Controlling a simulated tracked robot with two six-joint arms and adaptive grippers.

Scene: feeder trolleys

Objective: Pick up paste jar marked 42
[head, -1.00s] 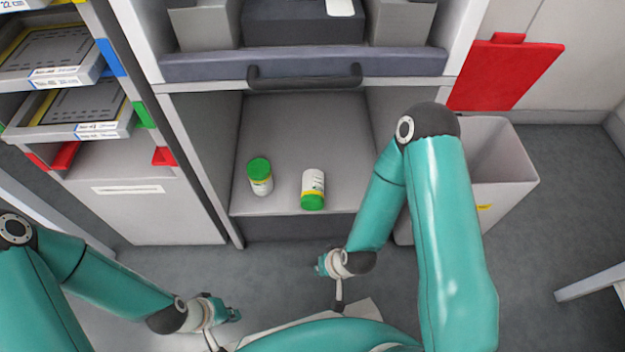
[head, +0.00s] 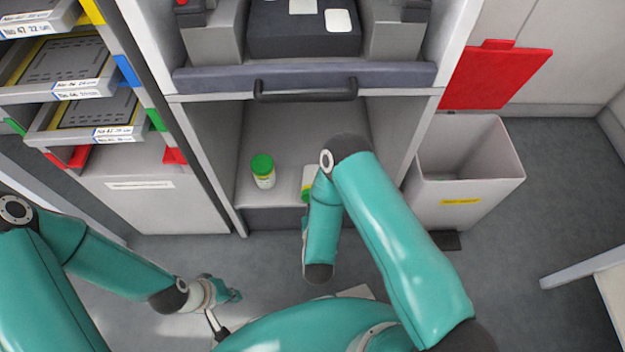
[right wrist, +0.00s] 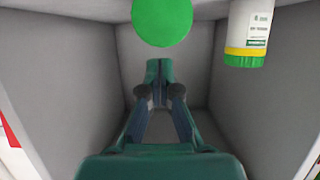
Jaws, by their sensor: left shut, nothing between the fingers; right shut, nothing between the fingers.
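Two white paste jars with green lids are on the grey shelf of the open bay. One jar (head: 263,172) stands upright; its round lid (right wrist: 162,20) shows face-on at the top of the right wrist view. The other jar (head: 307,180) appears to lie on its side, lid towards me, partly hidden by my right arm; it also shows in the right wrist view (right wrist: 248,32). No number is readable on either. My right gripper (right wrist: 158,72) is shut and empty, below both jars in that view. My left gripper (head: 236,296) is shut and empty over the floor, apart from the jars.
The bay has side walls and a drawer with a dark handle (head: 305,90) above its opening. A grey bin (head: 470,185) stands to the right, by a red panel (head: 497,77). A rack with trays (head: 85,115) is on the left. The floor before the bay is open.

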